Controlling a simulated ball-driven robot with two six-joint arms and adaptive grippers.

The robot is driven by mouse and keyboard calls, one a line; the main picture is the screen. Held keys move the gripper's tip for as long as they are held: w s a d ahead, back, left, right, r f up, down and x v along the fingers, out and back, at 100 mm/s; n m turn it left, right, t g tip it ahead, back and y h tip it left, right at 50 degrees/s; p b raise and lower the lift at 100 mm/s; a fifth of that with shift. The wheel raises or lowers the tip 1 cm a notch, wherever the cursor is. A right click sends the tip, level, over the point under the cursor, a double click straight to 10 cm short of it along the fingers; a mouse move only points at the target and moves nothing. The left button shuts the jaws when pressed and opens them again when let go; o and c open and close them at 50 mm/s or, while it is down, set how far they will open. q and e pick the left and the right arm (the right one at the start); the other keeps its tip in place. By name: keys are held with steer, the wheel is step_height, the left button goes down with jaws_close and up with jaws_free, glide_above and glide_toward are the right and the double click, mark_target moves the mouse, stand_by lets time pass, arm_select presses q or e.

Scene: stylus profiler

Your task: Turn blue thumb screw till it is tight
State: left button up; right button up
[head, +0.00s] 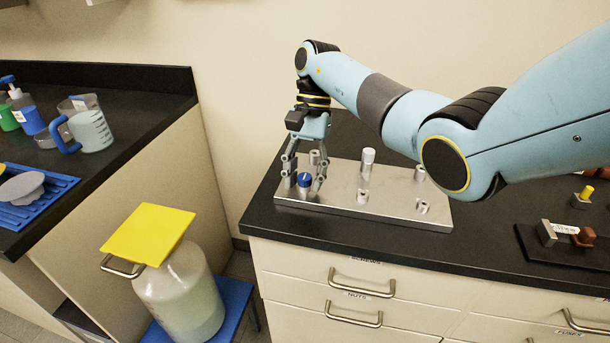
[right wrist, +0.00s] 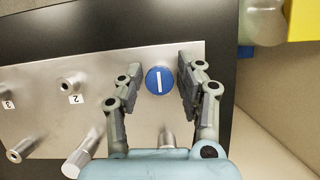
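The blue thumb screw (head: 305,179) stands at the left end of a silver metal plate (head: 330,201) on the black bench. In the right wrist view the screw's blue cap (right wrist: 160,80) shows a white line running nearly up and down the picture. My right gripper (head: 304,185) points down over the screw, with one finger on each side of it. I see a gap on both sides. My left gripper is not in view.
The plate also carries a tall silver post (head: 367,163) and several short silver posts, some numbered. A dark tray (head: 555,257) with small parts lies at the right. A side bench holds a measuring jug (head: 91,130). A jug with a yellow board (head: 148,233) stands below.

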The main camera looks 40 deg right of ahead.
steer(key=shift+n, duration=0.3)
steer(key=shift+d+f+b, duration=0.1)
steer(key=shift+b, duration=0.35)
jaws_close()
